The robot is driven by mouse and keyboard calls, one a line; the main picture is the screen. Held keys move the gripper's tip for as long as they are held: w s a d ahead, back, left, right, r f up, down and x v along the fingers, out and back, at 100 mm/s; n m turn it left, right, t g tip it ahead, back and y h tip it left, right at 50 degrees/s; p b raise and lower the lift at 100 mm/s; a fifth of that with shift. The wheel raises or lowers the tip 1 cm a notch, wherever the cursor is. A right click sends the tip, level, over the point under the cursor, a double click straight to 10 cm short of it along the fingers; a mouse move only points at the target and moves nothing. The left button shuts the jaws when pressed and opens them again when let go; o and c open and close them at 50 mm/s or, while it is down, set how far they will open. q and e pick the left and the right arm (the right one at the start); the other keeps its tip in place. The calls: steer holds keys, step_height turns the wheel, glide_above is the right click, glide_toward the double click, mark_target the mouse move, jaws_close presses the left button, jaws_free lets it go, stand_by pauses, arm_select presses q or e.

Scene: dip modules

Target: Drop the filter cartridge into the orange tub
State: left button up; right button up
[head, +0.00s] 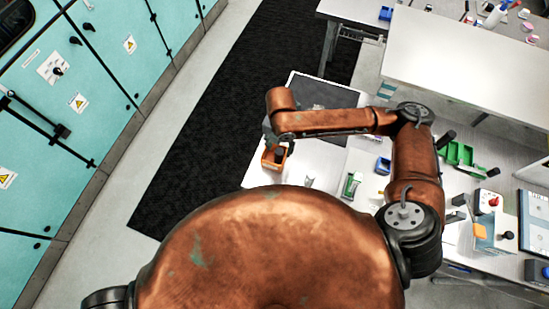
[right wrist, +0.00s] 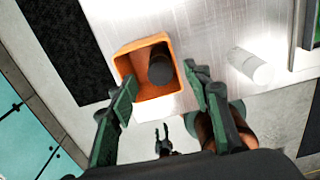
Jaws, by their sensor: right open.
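The orange tub (right wrist: 147,107) is an open square box on the pale table, and it also shows under my right arm in the head view (head: 268,163). A dark cylinder, which looks like the filter cartridge (right wrist: 160,68), is inside the tub's outline, near its right wall; its lower end is hard to make out. My right gripper (right wrist: 160,77) is above the tub, open, with its fingers apart and not touching the cylinder. In the right wrist view, small dark prongs low in the middle look like my left gripper (right wrist: 162,140); their opening is unclear.
A dark-screened panel (head: 320,92) lies behind my arm. Green bins (head: 458,153) and other small items crowd the bench at right. A black mat (head: 205,140) covers the floor at left.

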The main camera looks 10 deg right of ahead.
step_height(320, 180, up, 11)
steer(key=shift+r, duration=0.15)
stand_by(0.6)
